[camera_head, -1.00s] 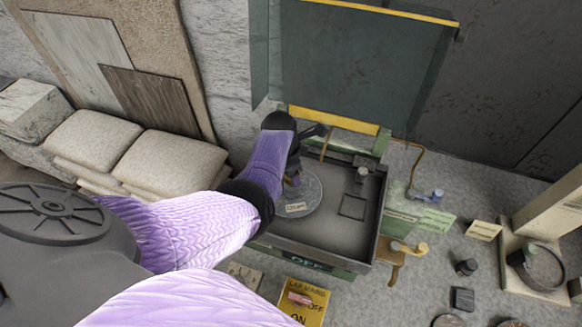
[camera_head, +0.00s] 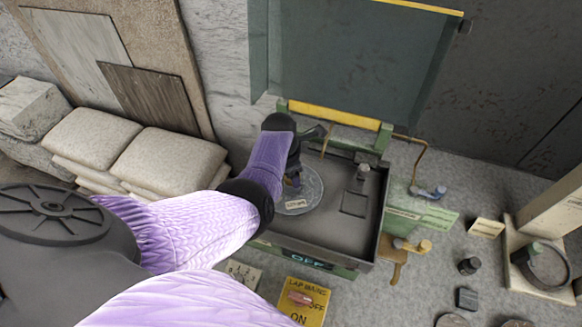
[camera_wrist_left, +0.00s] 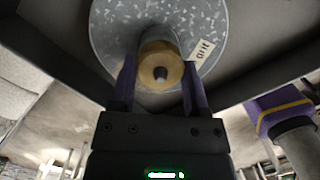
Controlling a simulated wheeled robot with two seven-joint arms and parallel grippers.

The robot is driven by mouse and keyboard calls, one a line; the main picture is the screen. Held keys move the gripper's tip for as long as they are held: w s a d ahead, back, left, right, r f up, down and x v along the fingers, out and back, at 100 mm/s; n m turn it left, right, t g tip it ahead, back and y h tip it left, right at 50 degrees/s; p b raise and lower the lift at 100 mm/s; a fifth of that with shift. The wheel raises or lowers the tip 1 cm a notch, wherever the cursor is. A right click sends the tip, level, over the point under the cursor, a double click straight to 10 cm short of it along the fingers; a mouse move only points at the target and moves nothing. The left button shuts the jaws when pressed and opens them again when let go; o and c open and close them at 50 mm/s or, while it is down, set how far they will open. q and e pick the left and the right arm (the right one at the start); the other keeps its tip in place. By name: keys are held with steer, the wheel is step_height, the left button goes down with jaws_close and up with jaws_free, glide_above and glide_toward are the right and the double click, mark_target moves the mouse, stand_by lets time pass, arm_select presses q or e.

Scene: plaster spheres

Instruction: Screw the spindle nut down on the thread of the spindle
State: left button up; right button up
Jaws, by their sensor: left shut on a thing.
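The brass-coloured spindle nut (camera_wrist_left: 148,62) sits at the middle of the speckled grey disc, around the dark tip of the spindle (camera_wrist_left: 161,73) in the left wrist view. My left gripper (camera_wrist_left: 160,82) is shut on the nut, one purple finger on each side. In the head view my left gripper (camera_head: 293,180) reaches down over the disc (camera_head: 314,190) and hides most of the nut and spindle. The disc carries a small label (camera_wrist_left: 202,49) reading "grit". How far down the thread the nut sits cannot be told.
The disc lies in a dark tray (camera_head: 335,230) with raised walls. A small post (camera_head: 363,173) stands in it. A raised dark guard panel (camera_head: 350,55) rises behind.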

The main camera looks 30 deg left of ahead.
arm_select(q)
steer(key=shift+c, duration=1.1)
steer(key=m, duration=0.3)
jaws_close()
steer(key=m, duration=0.2)
steer(key=m+g+b, duration=0.1)
steer(key=m, duration=0.2)
steer(key=shift+w+a+f+m+h, duration=0.1)
steer(key=shift+f+m+h, duration=0.05)
steer(key=shift+m+h, duration=0.2)
steer(key=m+g+b, duration=0.1)
steer(key=m, duration=0.4)
steer(key=shift+m, duration=0.35)
steer(key=m, duration=0.2)
steer(key=shift+m+b, duration=0.35)
steer(key=shift+m, duration=0.05)
steer(key=shift+g, duration=0.3)
